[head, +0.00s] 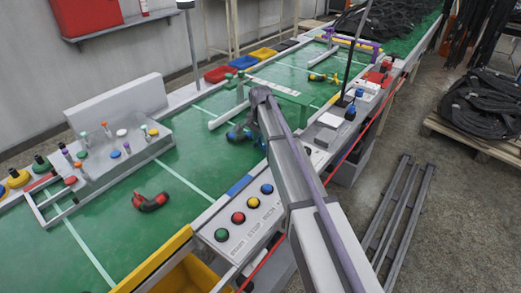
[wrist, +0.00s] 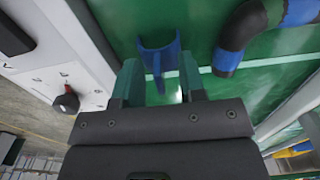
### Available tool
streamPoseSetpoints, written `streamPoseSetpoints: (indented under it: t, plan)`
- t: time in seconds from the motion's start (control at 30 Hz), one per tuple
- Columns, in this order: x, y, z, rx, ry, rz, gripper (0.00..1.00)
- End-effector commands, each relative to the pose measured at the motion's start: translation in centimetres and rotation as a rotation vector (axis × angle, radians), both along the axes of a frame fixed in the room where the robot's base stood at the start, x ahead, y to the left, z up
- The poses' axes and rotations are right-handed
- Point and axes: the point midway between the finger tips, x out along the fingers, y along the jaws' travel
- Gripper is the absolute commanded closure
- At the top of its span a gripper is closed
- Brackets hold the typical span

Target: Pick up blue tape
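A blue curved piece (wrist: 158,58), which looks like the blue tape, is on the green work surface in the wrist view. My gripper (wrist: 160,78) is open, with its two green fingers apart on either side of the lower part of this piece. I see gaps beside the piece, and whether either finger touches it is hard to tell. In the head view my arm hides most of this spot. Small blue and dark shapes (head: 238,133) show just left of my arm's end, too small to tell apart.
A dark bent hose with blue ends (wrist: 242,35) lies right of the blue piece. A white panel with a black knob (wrist: 66,103) stands at left. A dark-and-red hose piece (head: 150,202) lies on the green table. A button panel (head: 240,215) is near my arm.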

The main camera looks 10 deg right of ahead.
Motion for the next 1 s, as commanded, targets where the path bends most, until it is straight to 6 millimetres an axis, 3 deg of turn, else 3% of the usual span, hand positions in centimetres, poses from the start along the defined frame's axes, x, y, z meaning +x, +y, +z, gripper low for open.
streamPoseSetpoints:
  t: [0.17,0.53,0.87,1.0]
  plan:
    - [0.0,0.0,0.3,0.0,0.0,0.0,0.65]
    - [0.0,0.0,0.3,0.0,0.0,0.0,1.0]
    - [0.0,0.0,0.3,0.0,0.0,0.0,1.0]
    - [0.0,0.0,1.2,0.0,0.0,0.0,1.0]
